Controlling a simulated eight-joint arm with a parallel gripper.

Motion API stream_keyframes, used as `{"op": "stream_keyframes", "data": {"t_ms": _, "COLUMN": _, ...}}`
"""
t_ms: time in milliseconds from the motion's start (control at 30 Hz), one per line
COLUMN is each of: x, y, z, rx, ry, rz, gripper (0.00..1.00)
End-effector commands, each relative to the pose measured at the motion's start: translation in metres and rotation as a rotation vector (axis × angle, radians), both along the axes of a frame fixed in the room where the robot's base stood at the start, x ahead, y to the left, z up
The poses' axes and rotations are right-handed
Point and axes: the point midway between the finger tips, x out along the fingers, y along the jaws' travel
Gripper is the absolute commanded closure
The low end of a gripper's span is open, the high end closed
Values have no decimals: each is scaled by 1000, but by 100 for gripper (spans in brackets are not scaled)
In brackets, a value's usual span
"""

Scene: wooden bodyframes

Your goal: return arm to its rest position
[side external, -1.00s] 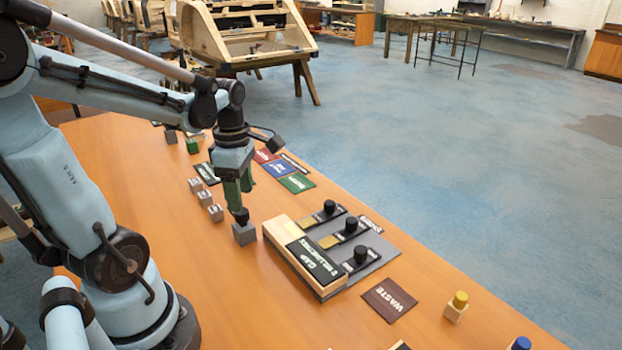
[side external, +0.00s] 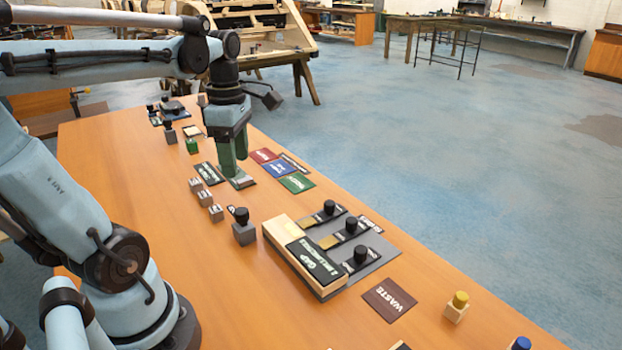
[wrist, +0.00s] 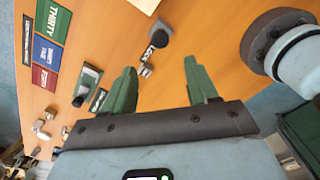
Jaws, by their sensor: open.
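My gripper (side external: 235,165) hangs above the table with its green fingers pointing down, and it is empty. It also shows in the wrist view (wrist: 160,80), where the two fingers stand wide apart with bare table between them.
Red, blue and green cards (side external: 280,168), small grey cubes (side external: 204,198), a WASTE card (side external: 389,299) and a yellow-topped block (side external: 457,307) lie around.

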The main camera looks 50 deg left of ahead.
Motion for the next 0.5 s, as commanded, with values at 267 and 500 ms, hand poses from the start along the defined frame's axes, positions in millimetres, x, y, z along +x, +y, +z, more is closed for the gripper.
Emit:
{"op": "stream_keyframes", "data": {"t_ms": 267, "x": 10, "y": -19, "z": -8, "rx": 46, "ry": -67, "rz": -313, "gripper": 42}}
{"op": "stream_keyframes", "data": {"t_ms": 500, "x": 29, "y": -62, "z": -24, "rx": 207, "ry": -196, "rz": -1034, "gripper": 42}}
